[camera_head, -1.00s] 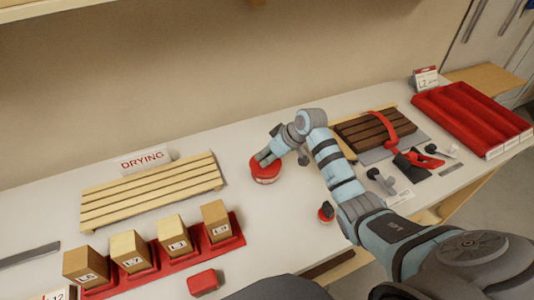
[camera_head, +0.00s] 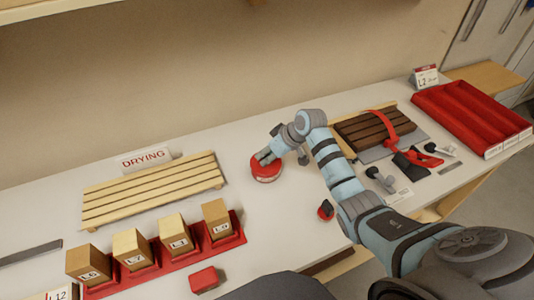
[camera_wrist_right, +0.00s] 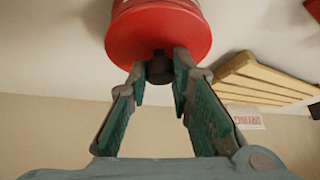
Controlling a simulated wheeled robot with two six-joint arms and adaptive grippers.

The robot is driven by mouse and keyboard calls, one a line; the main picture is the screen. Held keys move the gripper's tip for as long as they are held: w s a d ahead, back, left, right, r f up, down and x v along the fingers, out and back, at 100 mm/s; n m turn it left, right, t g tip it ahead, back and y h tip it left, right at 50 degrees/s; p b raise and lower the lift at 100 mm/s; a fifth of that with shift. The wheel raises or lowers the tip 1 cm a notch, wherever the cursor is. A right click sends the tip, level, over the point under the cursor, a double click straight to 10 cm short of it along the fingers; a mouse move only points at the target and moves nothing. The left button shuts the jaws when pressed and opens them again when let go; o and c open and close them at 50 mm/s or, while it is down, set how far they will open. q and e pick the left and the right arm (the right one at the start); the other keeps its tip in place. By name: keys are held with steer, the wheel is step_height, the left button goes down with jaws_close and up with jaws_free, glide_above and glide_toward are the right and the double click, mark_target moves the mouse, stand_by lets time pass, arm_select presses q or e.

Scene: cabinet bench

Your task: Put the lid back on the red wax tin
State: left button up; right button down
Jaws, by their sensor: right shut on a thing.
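The red wax tin (camera_head: 267,176) stands upright on the white bench right of the drying rack. Its red lid (camera_wrist_right: 158,35) fills the top of the right wrist view, with a small dark knob (camera_wrist_right: 159,69) at its middle. My right gripper (camera_head: 264,157) is over the tin, its fingers pointing down. In the wrist view the fingertips of my right gripper (camera_wrist_right: 160,72) are closed on the knob from both sides. The lid lies on or very close to the tin's top; I cannot tell whether it is fully seated. My left gripper is not in view.
A slatted drying rack (camera_head: 150,193) with a DRYING sign (camera_head: 143,160) lies to the left. Several wooden blocks stand in a red holder (camera_head: 168,264) in front. A small red block (camera_head: 204,280) is nearby. A dark slatted board (camera_head: 375,131) and red tray (camera_head: 470,116) lie right.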

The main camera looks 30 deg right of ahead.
steer(key=shift+f+p, duration=0.2)
steer(key=shift+p, duration=0.3)
stand_by(1.2)
steer(key=shift+p, duration=0.3)
stand_by(0.3)
steer(key=c, duration=0.9)
jaws_free()
step_height(320, 180, up, 2)
steer(key=p, duration=0.2)
steer(key=shift+r+p, duration=0.25)
steer(key=shift+p, duration=0.15)
steer(key=shift+r, duration=2.25)
